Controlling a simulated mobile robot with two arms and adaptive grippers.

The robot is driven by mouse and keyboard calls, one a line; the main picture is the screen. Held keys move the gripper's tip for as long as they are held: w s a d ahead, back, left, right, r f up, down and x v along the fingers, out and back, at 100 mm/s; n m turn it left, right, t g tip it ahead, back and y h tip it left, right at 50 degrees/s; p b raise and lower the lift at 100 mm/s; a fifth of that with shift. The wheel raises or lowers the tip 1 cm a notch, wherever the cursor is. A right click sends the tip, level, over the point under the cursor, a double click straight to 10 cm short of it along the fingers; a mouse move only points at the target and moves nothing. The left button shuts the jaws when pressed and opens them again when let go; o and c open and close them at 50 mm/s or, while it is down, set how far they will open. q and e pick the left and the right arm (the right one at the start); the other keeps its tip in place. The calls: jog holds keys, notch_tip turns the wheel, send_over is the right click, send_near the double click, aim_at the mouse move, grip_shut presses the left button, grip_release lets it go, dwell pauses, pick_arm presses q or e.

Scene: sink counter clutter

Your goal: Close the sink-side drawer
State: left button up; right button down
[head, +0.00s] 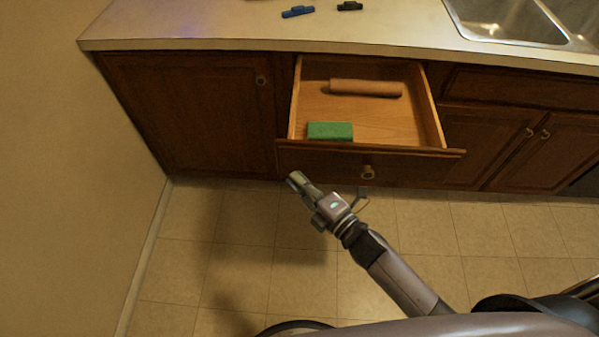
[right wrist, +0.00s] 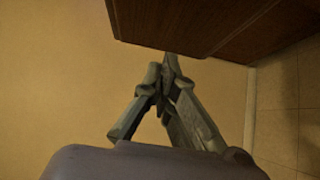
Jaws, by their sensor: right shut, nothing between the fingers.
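The sink-side drawer (head: 371,158) is pulled well out from the counter in the head view. It holds a green block (head: 330,131) near its front and a brown cylinder (head: 365,88) near its back. Its front has a small round knob (head: 368,172). My right gripper (head: 292,178) is shut and empty, near the lower left corner of the drawer front; whether it touches is hard to tell. In the right wrist view its fingers (right wrist: 166,75) meet close to a dark wooden surface (right wrist: 200,22). My left gripper is not in view.
The countertop (head: 220,28) carries a blue item (head: 298,12) and a black item (head: 349,6). A metal sink (head: 505,20) is at the right. Closed cabinet doors (head: 190,105) flank the drawer. A wall (head: 60,170) stands at the left. The tiled floor in front is clear.

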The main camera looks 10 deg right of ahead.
jog(key=shift+w+d, duration=0.2)
jog(key=shift+w, duration=0.6)
jog(key=shift+w, duration=0.1)
